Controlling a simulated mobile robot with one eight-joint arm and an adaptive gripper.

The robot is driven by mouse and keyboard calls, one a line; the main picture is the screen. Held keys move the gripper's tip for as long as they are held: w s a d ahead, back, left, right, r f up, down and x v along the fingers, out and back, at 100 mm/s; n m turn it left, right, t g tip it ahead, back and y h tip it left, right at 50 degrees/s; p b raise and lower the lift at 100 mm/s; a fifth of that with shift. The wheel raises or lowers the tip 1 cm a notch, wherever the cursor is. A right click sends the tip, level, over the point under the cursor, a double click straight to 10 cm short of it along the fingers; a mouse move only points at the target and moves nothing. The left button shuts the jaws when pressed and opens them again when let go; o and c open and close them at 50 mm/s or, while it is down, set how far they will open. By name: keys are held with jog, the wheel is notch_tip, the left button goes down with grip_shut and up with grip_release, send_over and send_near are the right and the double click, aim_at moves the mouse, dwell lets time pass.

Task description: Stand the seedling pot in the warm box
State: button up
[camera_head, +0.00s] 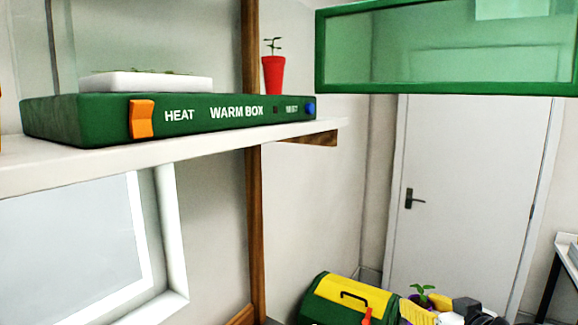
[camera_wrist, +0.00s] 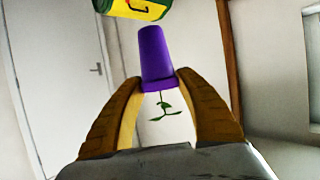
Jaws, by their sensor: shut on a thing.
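The seedling pot is purple with a small green seedling (camera_head: 422,289). In the wrist view the purple pot (camera_wrist: 158,60) sits between the brown fingers of my gripper (camera_wrist: 160,85), which is shut on it. The seedling hangs downward in that picture. In the head view my gripper (camera_head: 440,312) is low at the bottom right, partly cut off. The warm box (camera_head: 190,125) is a green base on a white shelf at the upper left, well above and left of the pot. It has an orange HEAT switch (camera_head: 142,118) and a blue button (camera_head: 309,109).
A white tray (camera_head: 150,82) with low greenery occupies the box's left part; a red pot (camera_head: 273,75) with a seedling stands at its right end. A green-framed clear panel (camera_head: 445,88) extends right of it. A green and yellow toolbox (camera_head: 335,300) lies below the shelf (camera_head: 100,162).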

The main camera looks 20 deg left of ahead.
jog(key=s+a+r+n+g+y+p, duration=0.15)
jog(key=a+r+p, duration=0.35)
jog(key=r, duration=0.5)
jog(key=s+a+r+p, duration=0.2)
jog(key=a+r+p, duration=0.2)
jog(key=r, duration=0.5)
jog(key=s+a+r+n+y+p, duration=0.1)
jog(key=a+r+p, duration=0.4)
jog(key=r, duration=0.5)
jog(key=s+a+r+n+g+y+p, duration=0.1)
jog(key=s+a+r+p, duration=0.25)
jog(key=r, duration=0.45)
jog(key=s+a+r+n+p, duration=0.1)
jog(key=s+a+r+p, duration=0.1)
jog(key=s+r+p, duration=0.45)
jog(key=s+a+r+n+g+y+p, duration=0.1)
jog(key=s+a+r, duration=0.15)
jog(key=r, duration=0.75)
jog(key=shift+m, duration=0.25)
jog(key=shift+w+a+r+p+x, duration=0.15)
jog(key=shift+r+p+x, duration=0.55)
jog(key=shift+x, duration=2.3)
jog(key=shift+w+a+r+p+x, duration=0.2)
jog(key=shift+p+x, duration=0.8)
jog(key=shift+x, duration=2.05)
jog(key=shift+a+r+p+x, duration=0.25)
jog(key=shift+r+p+x, duration=0.5)
jog(key=shift+x, duration=2.25)
jog(key=shift+f, duration=0.2)
